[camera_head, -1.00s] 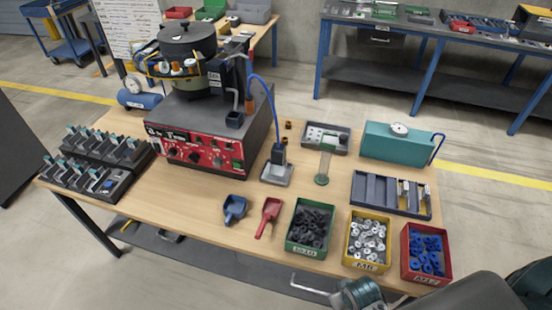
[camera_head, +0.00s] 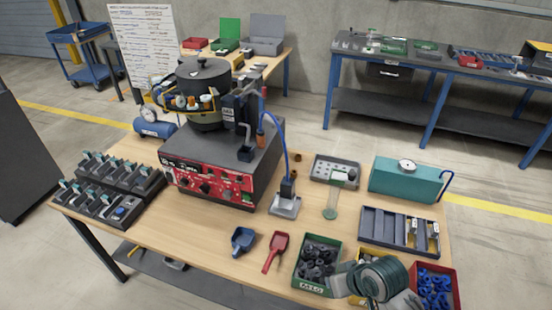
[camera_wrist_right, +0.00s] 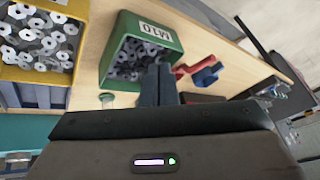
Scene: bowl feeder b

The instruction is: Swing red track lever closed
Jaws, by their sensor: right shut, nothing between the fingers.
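The bowl feeder's dark lidded bowl (camera_head: 203,88) stands on a box with a red control panel (camera_head: 208,182), left of centre in the head view. Small orange, white and dark fittings (camera_head: 190,102) show along the bowl's front rim. I cannot make out the red track lever or its position for certain among these small parts. My right gripper (camera_wrist_right: 157,70) is shut and empty, close to the green M10 bin in the wrist view. My right wrist (camera_head: 378,280) shows over the front bins in the head view, far from the feeder. My left gripper is out of view.
The green M10 bin (camera_head: 318,287), a bin of blue parts (camera_head: 457,286), red scoop (camera_head: 275,250) and blue scoop (camera_head: 243,241) line the front edge. A gauge stand with a blue tube (camera_head: 286,205) stands right of the feeder. Bare tabletop (camera_head: 205,228) lies before the feeder.

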